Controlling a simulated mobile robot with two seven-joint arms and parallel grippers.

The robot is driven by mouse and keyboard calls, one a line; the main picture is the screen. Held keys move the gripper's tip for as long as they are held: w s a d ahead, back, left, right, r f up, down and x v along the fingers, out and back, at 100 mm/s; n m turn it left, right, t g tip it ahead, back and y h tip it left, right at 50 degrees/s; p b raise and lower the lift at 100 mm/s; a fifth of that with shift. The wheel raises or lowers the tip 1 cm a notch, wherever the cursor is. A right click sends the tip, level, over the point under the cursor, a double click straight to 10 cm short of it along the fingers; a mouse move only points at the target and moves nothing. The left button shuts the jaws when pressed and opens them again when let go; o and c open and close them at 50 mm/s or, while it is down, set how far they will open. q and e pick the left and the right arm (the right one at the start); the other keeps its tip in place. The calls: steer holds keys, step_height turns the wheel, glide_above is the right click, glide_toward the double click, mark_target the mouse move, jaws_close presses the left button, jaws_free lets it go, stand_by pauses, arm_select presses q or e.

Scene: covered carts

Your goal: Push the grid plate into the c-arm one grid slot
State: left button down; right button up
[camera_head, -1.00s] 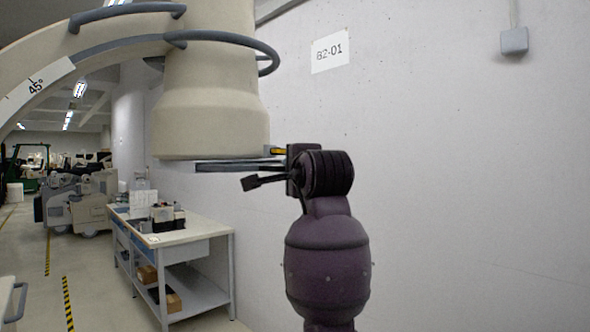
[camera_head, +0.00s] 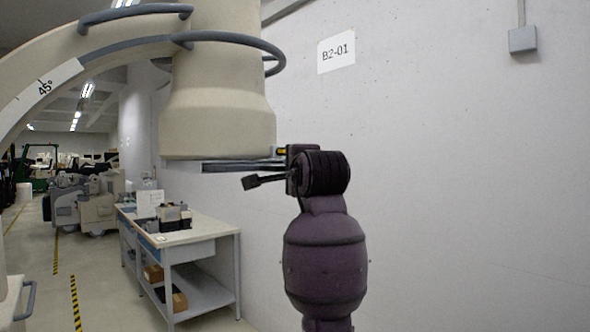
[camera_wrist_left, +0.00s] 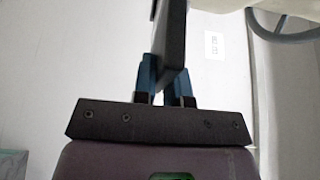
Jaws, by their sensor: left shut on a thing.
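The cream c-arm housing (camera_head: 218,115) hangs at the upper left of the head view. A thin grey slot rail (camera_head: 235,166) runs along its underside. My left gripper (camera_head: 284,158) is at the right end of this rail, close beside the housing. In the left wrist view the left gripper (camera_wrist_left: 167,85) is shut on the dark grid plate (camera_wrist_left: 173,30), seen nearly edge-on between the blue fingers. In the head view the plate is mostly hidden by the gripper and housing, so its depth in the slot cannot be told. My right gripper is not in view.
A plain wall with a B2-01 sign (camera_head: 336,52) stands behind and to the right. A grey bar handle (camera_head: 268,60) curves around the housing above the gripper. A workbench (camera_head: 205,233) with boxes stands below left.

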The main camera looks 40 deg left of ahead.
mark_target(274, 169)
arm_select(q)
steer(key=shift+w+a, duration=0.2)
steer(key=shift+a, duration=2.35)
steer(key=shift+w+a, duration=0.2)
steer(key=shift+a, duration=2.35)
steer(key=c, duration=1.1)
jaws_free()
steer(key=b+v, duration=0.2)
steer(key=v, duration=0.9)
